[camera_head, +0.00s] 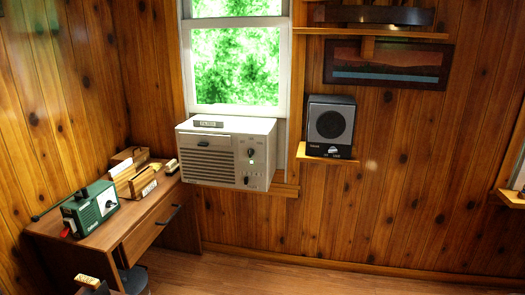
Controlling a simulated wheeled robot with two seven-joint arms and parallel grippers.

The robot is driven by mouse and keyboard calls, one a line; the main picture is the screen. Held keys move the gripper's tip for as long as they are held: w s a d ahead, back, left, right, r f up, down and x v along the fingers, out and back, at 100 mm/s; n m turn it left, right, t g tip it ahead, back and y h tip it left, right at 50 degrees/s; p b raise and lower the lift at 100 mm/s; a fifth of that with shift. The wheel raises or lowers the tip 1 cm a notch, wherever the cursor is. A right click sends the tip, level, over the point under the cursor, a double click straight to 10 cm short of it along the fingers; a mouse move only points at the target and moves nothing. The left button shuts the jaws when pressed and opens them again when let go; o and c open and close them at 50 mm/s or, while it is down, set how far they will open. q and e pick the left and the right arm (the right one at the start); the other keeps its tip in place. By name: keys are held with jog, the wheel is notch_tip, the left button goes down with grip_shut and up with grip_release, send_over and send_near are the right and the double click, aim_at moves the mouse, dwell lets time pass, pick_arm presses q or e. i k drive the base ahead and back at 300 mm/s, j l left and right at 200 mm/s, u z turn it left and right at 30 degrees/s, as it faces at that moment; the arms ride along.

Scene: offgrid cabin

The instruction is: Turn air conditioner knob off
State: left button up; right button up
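The air conditioner (226,152) is a white box unit set in the lower part of the window, with a slatted grille on its front. A dark round knob (250,153) sits on the right side of its front panel. Small dark controls (247,180) are lower on the same panel. The knob's pointer direction is too small to tell. Neither of my grippers shows in the head view, and nothing is seen touching the knob.
A wooden desk (150,232) with a drawer stands left of the unit, holding a green radio (90,208) and wooden organizers (133,178). A speaker (330,126) sits on a wall shelf to the right. The floor (260,278) ahead looks clear.

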aim_at(251, 152)
jog(key=i+l, duration=0.1)
jog(key=l, duration=0.2)
jog(key=i+l, duration=0.1)
jog(key=l, duration=0.15)
jog(key=i+l+u, duration=0.1)
jog(key=i+l, duration=0.75)
jog(key=i, duration=1.1)
jog(key=u, duration=0.05)
